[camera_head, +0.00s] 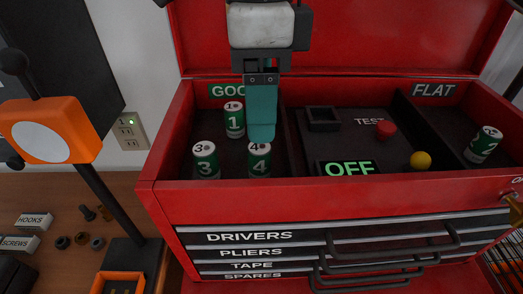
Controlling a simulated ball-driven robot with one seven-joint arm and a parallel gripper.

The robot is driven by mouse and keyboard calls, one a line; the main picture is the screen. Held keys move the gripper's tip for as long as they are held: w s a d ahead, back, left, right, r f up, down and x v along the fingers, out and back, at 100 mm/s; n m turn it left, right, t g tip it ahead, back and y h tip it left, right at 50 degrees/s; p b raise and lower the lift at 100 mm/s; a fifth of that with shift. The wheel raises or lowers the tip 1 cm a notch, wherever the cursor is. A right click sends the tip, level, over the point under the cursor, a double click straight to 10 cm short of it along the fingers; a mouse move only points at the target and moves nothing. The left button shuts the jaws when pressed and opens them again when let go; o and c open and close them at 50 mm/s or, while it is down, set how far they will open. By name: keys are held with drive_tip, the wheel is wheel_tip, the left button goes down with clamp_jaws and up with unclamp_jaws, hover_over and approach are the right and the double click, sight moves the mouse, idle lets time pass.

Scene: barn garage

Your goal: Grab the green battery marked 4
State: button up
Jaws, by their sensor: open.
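The green battery marked 4 (259,165) stands upright in the GOOD compartment of the red toolbox (330,205), near its front wall. It has a white band and a pale top. My gripper (262,132) comes down from above with its teal fingers pointing down. The fingers overlap the rear of battery 4 in the picture. They are open; I cannot tell whether they touch it or are around it. Battery 3 (206,162) stands to its left, and battery 1 (234,122) stands behind to the left.
A tester panel with a red button (386,129), a yellow knob (420,160) and an OFF display (348,169) lies to the right. Battery 2 (484,145) leans in the FLAT compartment. The open red lid (390,40) rises behind. An orange device (48,130) stands at left.

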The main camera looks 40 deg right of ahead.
sight(259, 147)
drive_tip(key=shift+w+d+f+p, duration=0.15)
drive_tip(key=shift+f+p, duration=0.35)
drive_tip(key=shift+f, duration=1.65)
drive_tip(key=shift+w+a+f+p, duration=0.1)
drive_tip(key=shift+f+p, duration=0.4)
drive_tip(key=shift+f, duration=1.6)
clamp_jaws()
